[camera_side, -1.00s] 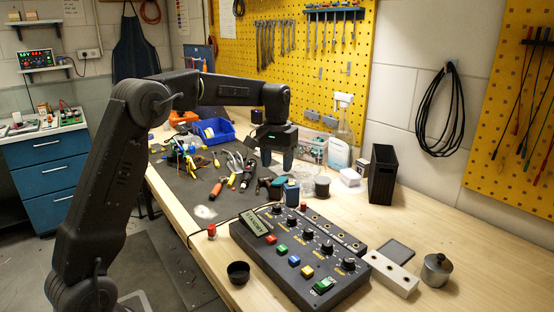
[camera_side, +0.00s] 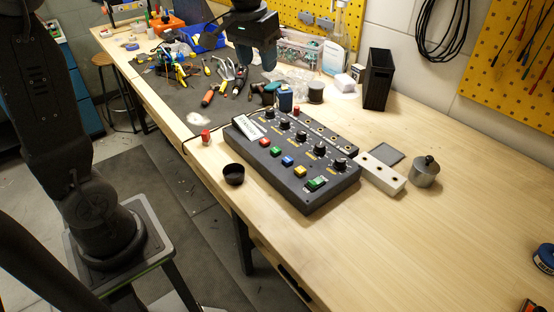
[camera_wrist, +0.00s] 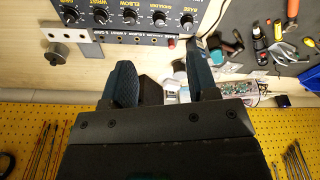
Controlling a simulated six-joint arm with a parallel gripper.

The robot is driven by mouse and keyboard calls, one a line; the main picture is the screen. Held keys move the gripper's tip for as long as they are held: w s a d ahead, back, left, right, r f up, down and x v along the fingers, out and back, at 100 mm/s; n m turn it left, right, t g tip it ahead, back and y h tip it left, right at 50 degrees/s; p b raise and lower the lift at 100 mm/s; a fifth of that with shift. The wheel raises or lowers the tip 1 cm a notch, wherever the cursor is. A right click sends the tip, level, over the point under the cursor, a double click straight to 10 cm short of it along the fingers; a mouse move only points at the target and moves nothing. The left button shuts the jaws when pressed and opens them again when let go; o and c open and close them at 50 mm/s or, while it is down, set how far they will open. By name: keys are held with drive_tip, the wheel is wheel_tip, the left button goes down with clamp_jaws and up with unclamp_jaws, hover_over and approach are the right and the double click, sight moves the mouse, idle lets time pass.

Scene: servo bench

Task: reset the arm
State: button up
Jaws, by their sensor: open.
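The dark control box (camera_side: 295,160) lies on the bench, with a row of black knobs, a small display (camera_side: 248,126) and a front row of keys. These are a red button (camera_side: 264,142), a green button (camera_side: 276,151), a blue button (camera_side: 287,160), a yellow button (camera_side: 300,170) and a green rocker switch (camera_side: 316,183). In the wrist view the control box (camera_wrist: 135,14) shows at the top, its knobs labelled base, shoulder, elbow and wrist. The display's text is unreadable. My gripper (camera_side: 256,62) is open and empty beyond the box. Its two fingers (camera_wrist: 162,75) stand apart.
Tools litter the mat behind.

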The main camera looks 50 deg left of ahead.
drive_tip(key=s+d+f+m+t, duration=0.1)
drive_tip(key=s+d, duration=0.3)
drive_tip(key=s, duration=0.5)
drive_tip(key=s+d+f+m+t, duration=0.2)
drive_tip(key=s+d+f, duration=0.1)
drive_tip(key=s, duration=0.7)
drive_tip(key=shift+d+f+t, duration=0.25)
drive_tip(key=shift+d+t, duration=0.05)
drive_tip(key=shift+d, duration=0.35)
idle(0.9)
